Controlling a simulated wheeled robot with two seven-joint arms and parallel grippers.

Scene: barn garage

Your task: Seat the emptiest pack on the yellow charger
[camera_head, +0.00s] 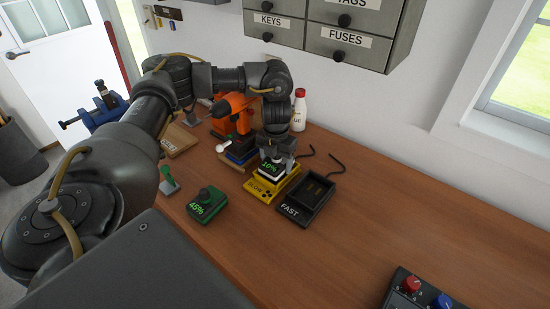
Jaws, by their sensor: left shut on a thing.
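A pack (270,172) with a dark body, white trim and a green "10%" readout is in my left gripper (275,155), which is shut on it. The pack is at the yellow charger (262,191), which is labelled "SLOW". I cannot tell whether it is fully seated or just above the bay. A green pack (207,206) reading "45%" stands on the bench to the left. A black charger (308,200) labelled "FAST" lies to the right, its bay empty. My right gripper is not in view.
An orange drill (232,112) stands behind the chargers, beside a white bottle (299,110). A green-handled tool (168,180) lies left of the packs. A control box with red and blue knobs (418,290) is at the front right.

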